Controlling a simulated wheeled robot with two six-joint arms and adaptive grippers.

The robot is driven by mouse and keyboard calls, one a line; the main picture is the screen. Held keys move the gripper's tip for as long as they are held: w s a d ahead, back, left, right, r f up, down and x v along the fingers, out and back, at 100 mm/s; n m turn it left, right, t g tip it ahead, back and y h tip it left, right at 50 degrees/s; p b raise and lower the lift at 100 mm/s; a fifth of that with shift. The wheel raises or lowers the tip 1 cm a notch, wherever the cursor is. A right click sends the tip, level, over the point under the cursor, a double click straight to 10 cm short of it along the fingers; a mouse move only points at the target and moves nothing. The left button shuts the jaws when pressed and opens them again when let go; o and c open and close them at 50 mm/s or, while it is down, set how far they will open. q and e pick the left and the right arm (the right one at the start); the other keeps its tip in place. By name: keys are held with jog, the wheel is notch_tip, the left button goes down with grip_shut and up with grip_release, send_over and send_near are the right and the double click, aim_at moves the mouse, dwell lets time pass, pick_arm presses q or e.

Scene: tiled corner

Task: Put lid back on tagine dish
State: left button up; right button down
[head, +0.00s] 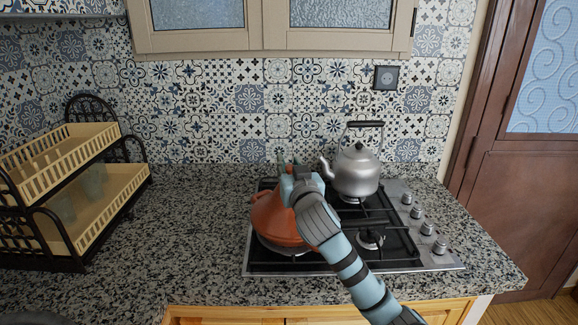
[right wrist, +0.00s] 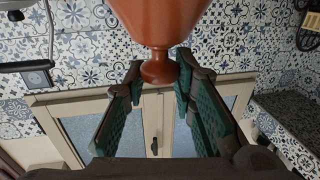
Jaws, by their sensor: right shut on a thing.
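The orange-brown tagine lid (head: 274,220) is over the left front part of the hob in the head view. My right gripper (head: 290,175) is above it, its arm coming in from the lower right. In the right wrist view, the picture is upside down, and the lid (right wrist: 160,22) narrows to a round knob. The green-padded fingers of the right gripper (right wrist: 159,78) are shut on this knob. The arm covers the lid's right side. I cannot tell the dish apart from the lid, nor whether they touch. My left gripper is not in view.
A silver kettle (head: 357,172) stands at the back of the black gas hob (head: 395,242), close to the right gripper. A two-tier dish rack (head: 98,225) with cups stands at the left. The granite counter (head: 190,225) between rack and hob is clear.

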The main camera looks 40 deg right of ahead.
jog(key=shift+f, duration=0.1)
dwell(0.3)
jog(key=c, duration=0.8)
grip_release()
jog(key=shift+o, duration=0.2)
notch_tip(320, 180, up, 7)
jog(key=p, duration=0.7)
jog(key=shift+s+p, duration=0.1)
jog(key=shift+p, duration=0.2)
